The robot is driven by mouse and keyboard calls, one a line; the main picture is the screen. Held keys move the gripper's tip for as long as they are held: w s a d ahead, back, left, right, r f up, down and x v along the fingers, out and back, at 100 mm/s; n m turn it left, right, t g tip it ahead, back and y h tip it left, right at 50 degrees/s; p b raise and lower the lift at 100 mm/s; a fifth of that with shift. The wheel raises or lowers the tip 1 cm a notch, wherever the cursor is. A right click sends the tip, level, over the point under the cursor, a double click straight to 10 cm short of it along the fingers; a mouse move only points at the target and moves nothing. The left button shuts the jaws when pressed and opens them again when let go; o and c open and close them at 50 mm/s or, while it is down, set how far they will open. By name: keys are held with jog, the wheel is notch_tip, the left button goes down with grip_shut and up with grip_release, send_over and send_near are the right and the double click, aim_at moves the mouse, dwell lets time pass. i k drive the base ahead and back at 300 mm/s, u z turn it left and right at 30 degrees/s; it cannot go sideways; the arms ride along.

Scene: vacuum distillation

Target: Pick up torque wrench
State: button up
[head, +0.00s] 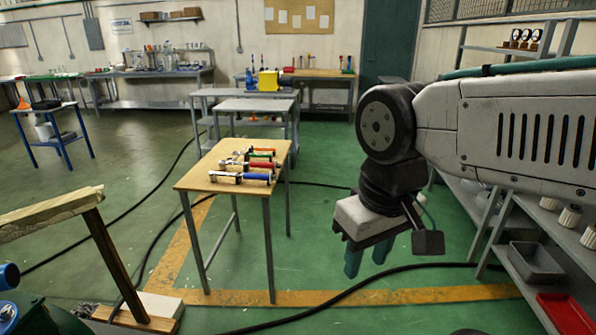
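A small wooden-topped table (196,180) with grey metal legs stands left of the middle in the head view. Several hand tools with coloured handles (257,177) lie in a group on it, in blue, red, green, yellow and black. They are too small for me to tell which one is the torque wrench. My gripper (367,260) hangs pointing down to the right of the table, apart from it and the tools. Its teal fingers show below a pale body. I see nothing held, but the gap between the fingertips is not clear.
Grey shelves with a grey bin (536,263) and a red tray (566,313) stand at the right. A wooden beam frame (60,212) is at the left front. Black cables (340,303) cross the green floor. A grey bench with a yellow box (267,81) stands behind the table.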

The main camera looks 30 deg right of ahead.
aim_at(212, 174)
jog(key=z, duration=0.55)
jog(key=i, duration=0.75)
jog(key=z, duration=0.6)
jog(key=i, duration=1)
jog(key=u, duration=0.6)
jog(key=i, duration=1)
jog(key=u, duration=0.65)
